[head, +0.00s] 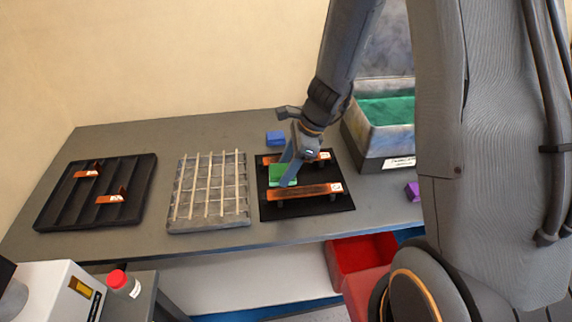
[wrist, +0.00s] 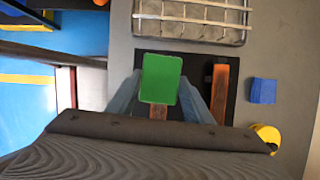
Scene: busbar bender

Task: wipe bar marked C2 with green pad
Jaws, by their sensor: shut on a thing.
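My gripper (head: 287,181) is shut on the green pad (head: 280,171). In the wrist view the green pad (wrist: 161,78) sits between the two finger sides. Two copper-coloured bars lie across a black stand: a near bar (head: 303,192) and a far bar (head: 272,159). Each has a small white tag at its right end, too small to read, so I cannot tell which is C2. In the wrist view the pad covers part of one bar (wrist: 157,113), and the other bar (wrist: 219,88) lies to its right. I cannot tell whether pad and bar touch.
A blue block (head: 276,138) lies behind the stand. A grey grid rack (head: 210,215) and a black slotted tray (head: 57,210) with two small copper pieces are to the left. A green-lined bin (head: 366,142) stands right. A purple block (head: 412,191) and red bin (head: 345,275) are near the front.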

